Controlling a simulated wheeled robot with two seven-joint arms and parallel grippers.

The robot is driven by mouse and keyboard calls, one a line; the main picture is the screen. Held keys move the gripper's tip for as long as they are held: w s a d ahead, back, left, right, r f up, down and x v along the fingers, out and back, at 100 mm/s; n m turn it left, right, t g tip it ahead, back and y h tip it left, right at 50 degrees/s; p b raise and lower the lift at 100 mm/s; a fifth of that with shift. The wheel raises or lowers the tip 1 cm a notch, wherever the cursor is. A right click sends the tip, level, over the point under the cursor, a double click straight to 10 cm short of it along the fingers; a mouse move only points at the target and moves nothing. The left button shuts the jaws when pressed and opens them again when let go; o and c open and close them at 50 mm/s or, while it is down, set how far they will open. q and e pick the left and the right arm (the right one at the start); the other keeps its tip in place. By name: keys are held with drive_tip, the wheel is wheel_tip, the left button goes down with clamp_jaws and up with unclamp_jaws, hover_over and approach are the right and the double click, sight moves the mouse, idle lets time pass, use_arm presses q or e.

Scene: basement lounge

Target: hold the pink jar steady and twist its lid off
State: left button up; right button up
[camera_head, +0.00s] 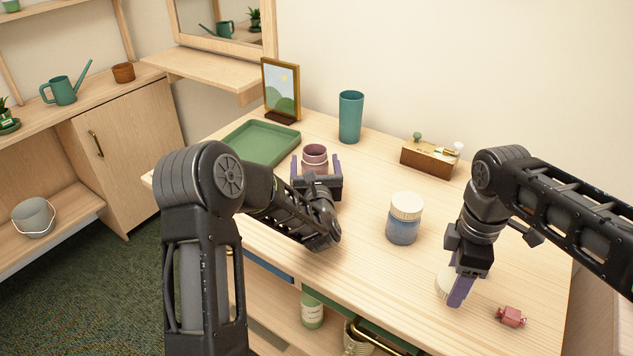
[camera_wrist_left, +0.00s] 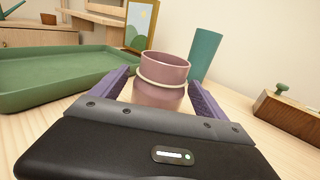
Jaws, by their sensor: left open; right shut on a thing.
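The pink jar (camera_head: 315,154) stands upright on the table with its mouth open and no lid on it. It also shows in the left wrist view (camera_wrist_left: 163,90). My left gripper (camera_head: 316,165) is open, with one purple finger on each side of the jar; gaps show between the fingers and the jar. My right gripper (camera_head: 457,288) points down near the front right of the table, shut on a cream-white lid (camera_head: 442,286). The lid is partly hidden behind the finger, and I cannot tell whether it touches the table.
A blue jar with a cream lid (camera_head: 404,220) stands between my grippers. A green tray (camera_head: 262,134), picture frame (camera_head: 281,90), teal cup (camera_head: 350,117) and wooden box (camera_head: 430,158) stand further back. A small red wrapped item (camera_head: 511,316) lies at the front right.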

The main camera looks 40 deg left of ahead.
use_arm(q)
drive_tip(key=b+v, duration=0.1)
drive_tip(key=v, duration=0.8)
drive_tip(key=shift+s+d, duration=0.15)
drive_tip(key=shift+s, duration=0.1)
